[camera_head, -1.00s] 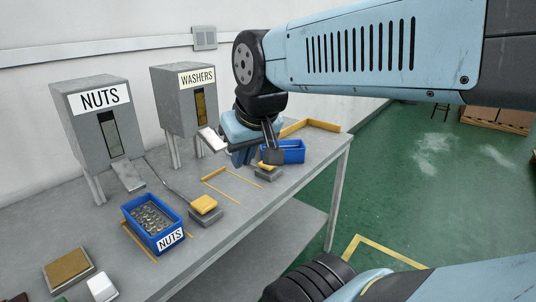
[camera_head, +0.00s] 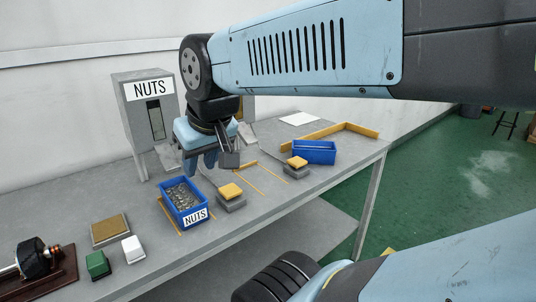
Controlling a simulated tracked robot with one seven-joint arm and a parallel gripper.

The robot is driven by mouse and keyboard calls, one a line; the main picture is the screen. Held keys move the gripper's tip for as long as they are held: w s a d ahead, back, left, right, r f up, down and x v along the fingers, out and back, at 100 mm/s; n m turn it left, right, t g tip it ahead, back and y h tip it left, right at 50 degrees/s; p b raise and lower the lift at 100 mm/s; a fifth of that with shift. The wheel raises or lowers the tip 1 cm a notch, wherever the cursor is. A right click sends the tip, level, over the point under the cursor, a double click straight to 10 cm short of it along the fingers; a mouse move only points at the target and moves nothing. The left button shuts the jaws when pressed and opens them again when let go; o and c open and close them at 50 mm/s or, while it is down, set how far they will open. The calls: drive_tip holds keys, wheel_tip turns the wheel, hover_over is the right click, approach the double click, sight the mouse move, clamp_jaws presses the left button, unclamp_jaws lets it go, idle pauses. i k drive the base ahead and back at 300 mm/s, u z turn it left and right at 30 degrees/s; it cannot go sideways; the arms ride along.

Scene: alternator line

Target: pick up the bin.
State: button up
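A blue bin labelled NUTS (camera_head: 195,217), filled with small grey nuts, stands on the grey table below the nuts dispenser. A second blue bin (camera_head: 316,153) stands farther right near the table's back; I see no contents in it. My gripper (camera_head: 201,169) hangs pointing down from my arm, just above and behind the NUTS bin in the picture. Its two fingers look apart, with nothing between them. It does not appear to touch either bin.
The NUTS dispenser (camera_head: 147,112) stands behind the bin; my arm mostly hides the washers dispenser. Yellow-topped blocks (camera_head: 231,191) (camera_head: 297,162) sit beside the bins. A yellow corner rail (camera_head: 342,130) lies behind. A brown-topped block, green and white buttons (camera_head: 133,249) and an alternator part (camera_head: 40,262) are at left.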

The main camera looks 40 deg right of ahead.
sight(315, 152)
drive_tip(key=z, duration=0.35)
drive_tip(key=i, duration=0.15)
drive_tip(key=u, duration=3.05)
drive_tip(key=k, duration=2.05)
drive_tip(key=z, duration=0.8)
drive_tip(key=k, duration=0.75)
drive_tip(key=z, duration=0.35)
